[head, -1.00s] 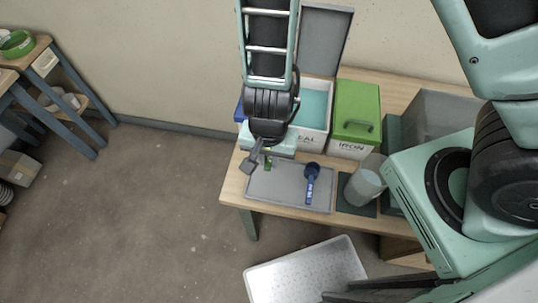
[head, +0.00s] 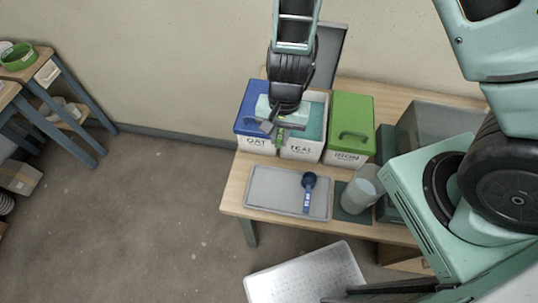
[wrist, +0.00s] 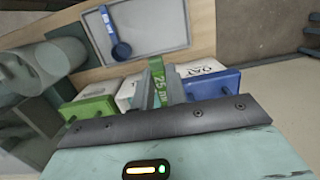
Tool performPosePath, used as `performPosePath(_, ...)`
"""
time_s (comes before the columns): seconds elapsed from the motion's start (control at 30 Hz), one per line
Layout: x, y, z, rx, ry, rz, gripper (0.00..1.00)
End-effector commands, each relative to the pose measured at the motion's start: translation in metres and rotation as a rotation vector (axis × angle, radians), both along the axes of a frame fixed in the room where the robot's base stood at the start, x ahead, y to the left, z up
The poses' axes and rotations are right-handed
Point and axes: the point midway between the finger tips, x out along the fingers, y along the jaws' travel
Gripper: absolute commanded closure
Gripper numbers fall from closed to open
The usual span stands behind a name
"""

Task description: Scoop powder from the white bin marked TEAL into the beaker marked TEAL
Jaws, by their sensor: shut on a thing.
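The white bin marked TEAL (head: 301,152) stands on the table with its lid raised behind it and teal powder (head: 316,121) inside. My gripper (head: 277,130) is over the front of the bins, near the OAT and TEAL border. It is shut on a green scoop (head: 279,139), whose handle reads "25 ml" in the wrist view (wrist: 157,88). The scoop's bowl is hidden or too small to make out. A clear grey beaker (head: 354,197) stands on a dark mat right of the tray; I cannot read any mark on it.
A blue-lidded OAT bin (head: 252,118) and a green-lidded bin (head: 351,125) flank the TEAL bin, both closed. A blue scoop (head: 308,190) lies on the grey tray (head: 272,190) in front. A larger clear container (head: 430,110) stands at the right.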

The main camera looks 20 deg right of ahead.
Motion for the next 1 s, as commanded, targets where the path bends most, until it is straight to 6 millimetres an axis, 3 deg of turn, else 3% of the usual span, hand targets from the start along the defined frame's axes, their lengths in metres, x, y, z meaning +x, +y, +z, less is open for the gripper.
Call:
performPosePath(0.03,0.011,-0.017,0.003,0.008,0.013,-0.010,1.00)
performPosePath(0.2,0.032,-0.063,0.008,0.021,0.060,-0.004,1.00)
performPosePath(0.33,0.037,-0.085,0.010,0.022,0.083,0.001,1.00)
performPosePath(1.0,0.053,-0.102,-0.020,0.020,0.092,0.005,1.00)
